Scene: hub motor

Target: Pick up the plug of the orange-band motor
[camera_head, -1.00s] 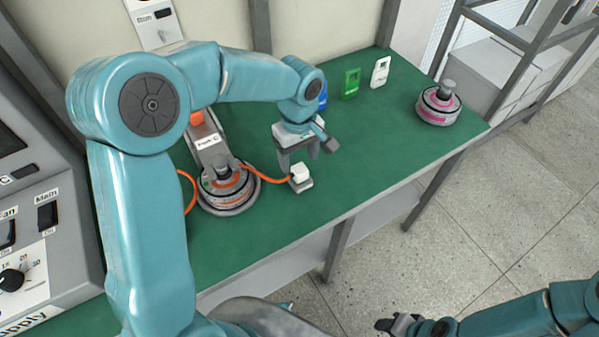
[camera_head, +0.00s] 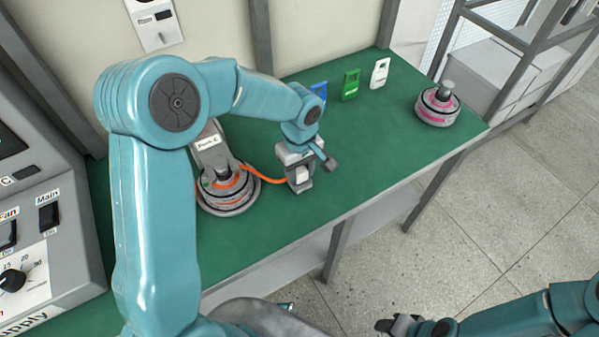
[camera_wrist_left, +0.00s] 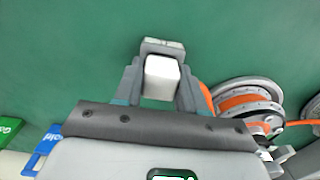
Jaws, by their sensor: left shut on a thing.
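The orange-band motor (camera_head: 228,190) sits on the green bench under a grey clamp labelled Push-C, and an orange cable (camera_head: 262,176) runs from it to a white plug. The plug (camera_head: 303,174) is between the fingers of my left gripper (camera_head: 300,178), which is shut on it. In the left wrist view the white plug (camera_wrist_left: 161,77) shows between the two grey fingers, with a grey piece at its far end, and the motor (camera_wrist_left: 243,98) is at the right. My right gripper (camera_head: 400,326) is at the bottom, away from the bench; its jaw state is unclear.
A pink-band motor (camera_head: 438,104) stands at the bench's right end. Blue (camera_head: 319,96), green (camera_head: 350,85) and white (camera_head: 380,73) tags stand at the back. A power supply (camera_head: 35,215) is at the left. The bench (camera_head: 390,140) is clear right of my left gripper.

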